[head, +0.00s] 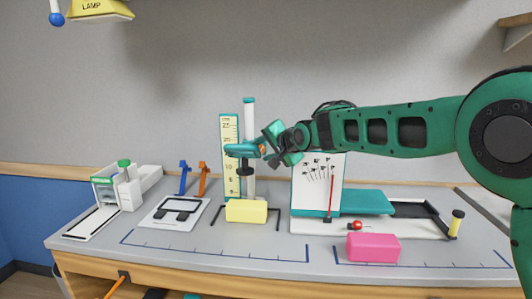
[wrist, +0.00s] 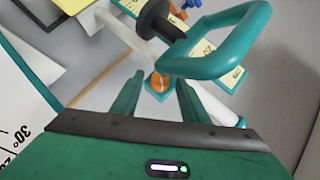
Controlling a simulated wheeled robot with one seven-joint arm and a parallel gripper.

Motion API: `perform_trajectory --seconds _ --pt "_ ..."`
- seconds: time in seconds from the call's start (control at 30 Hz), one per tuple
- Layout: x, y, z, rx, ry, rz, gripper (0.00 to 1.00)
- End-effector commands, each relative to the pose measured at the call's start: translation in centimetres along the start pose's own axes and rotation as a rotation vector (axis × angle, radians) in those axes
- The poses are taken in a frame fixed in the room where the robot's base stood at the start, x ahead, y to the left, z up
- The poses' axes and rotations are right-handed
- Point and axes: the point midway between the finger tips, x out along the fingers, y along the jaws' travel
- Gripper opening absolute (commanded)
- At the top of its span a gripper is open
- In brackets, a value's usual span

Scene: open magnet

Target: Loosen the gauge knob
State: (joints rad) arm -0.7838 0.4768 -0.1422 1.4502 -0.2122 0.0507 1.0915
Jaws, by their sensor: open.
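The gauge is a white post (head: 249,120) beside a yellow scale with a teal frame (head: 229,125). A teal carriage (head: 240,150) sits on the post, with a black cylindrical piece (head: 244,168) below it. The orange gauge knob (head: 263,148) is on the carriage's right side; in the wrist view the knob (wrist: 159,83) shows between the fingers. My gripper (head: 271,147) is open at the right of the knob. In the wrist view my fingertips (wrist: 160,88) point at the knob, one on each side; contact cannot be told. A teal loop (wrist: 215,42) shows above them.
A yellow block (head: 246,211) on a black stand is below the gauge. A white angle board (head: 318,185) with a red pointer and a teal slab (head: 360,202) stand right. A pink block (head: 373,247) lies in front. Blue and orange clamps (head: 194,178) are left.

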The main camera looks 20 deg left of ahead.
Motion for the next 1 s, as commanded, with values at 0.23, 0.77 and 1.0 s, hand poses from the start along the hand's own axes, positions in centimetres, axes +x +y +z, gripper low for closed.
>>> perform_trajectory --seconds 0.23,0.77,1.0 --pt "0.02 -0.01 -0.01 0.000 0.000 0.000 0.41" --pt "0.01 0.08 -0.03 -0.002 0.001 0.005 0.00" --pt "0.02 0.10 -0.04 -0.010 0.001 0.012 0.00"
